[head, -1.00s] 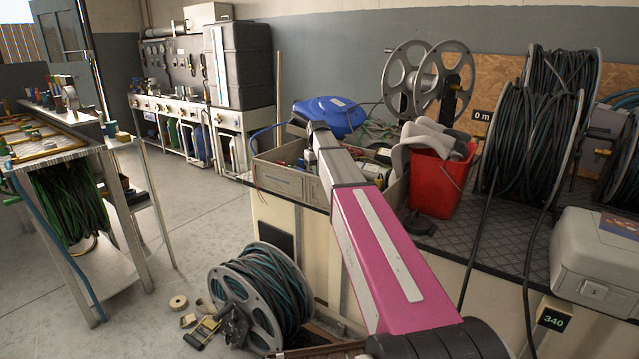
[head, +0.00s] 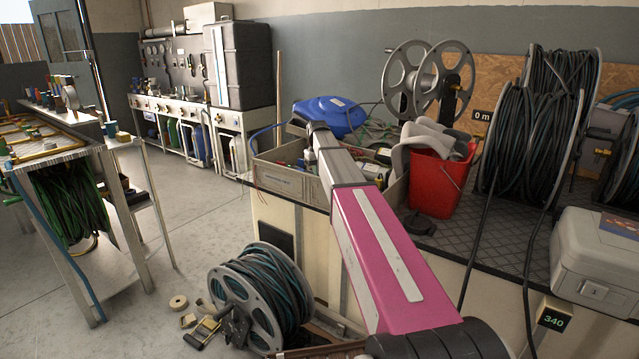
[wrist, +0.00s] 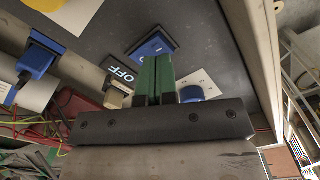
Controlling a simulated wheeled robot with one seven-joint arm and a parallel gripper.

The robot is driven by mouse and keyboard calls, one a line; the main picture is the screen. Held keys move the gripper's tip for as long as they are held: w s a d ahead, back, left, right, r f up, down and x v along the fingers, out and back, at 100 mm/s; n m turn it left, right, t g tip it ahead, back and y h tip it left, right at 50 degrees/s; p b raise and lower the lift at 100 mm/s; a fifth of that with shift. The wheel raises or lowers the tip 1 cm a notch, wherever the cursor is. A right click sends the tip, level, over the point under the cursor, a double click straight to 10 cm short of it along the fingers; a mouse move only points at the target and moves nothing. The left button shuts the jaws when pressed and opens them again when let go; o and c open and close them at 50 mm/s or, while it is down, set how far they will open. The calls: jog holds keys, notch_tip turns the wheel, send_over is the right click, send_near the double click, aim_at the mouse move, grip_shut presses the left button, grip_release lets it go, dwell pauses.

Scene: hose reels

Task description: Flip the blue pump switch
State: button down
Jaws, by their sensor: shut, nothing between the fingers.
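In the wrist view my gripper (wrist: 155,82) is shut, its two green fingers together with nothing between them. The fingers point at a dark panel (wrist: 205,48). A blue square part (wrist: 152,44) on the panel lies just beyond the fingertips and is partly hidden by them; I cannot tell whether they touch. A black OFF label (wrist: 122,72) and a beige switch-like part (wrist: 115,97) are left of the fingers. A blue round knob (wrist: 191,93) on a pale plate is right of them. Which blue part is the pump switch is not clear. In the head view my gripper is hidden.
Another blue fitting (wrist: 38,58) is at the wrist view's left, with red and green wires below. A hose reel (head: 262,298) stands on the floor.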

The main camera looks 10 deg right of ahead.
jog(key=shift+f, duration=1.3)
dwell(1.0)
jog(key=shift+r, duration=3.55)
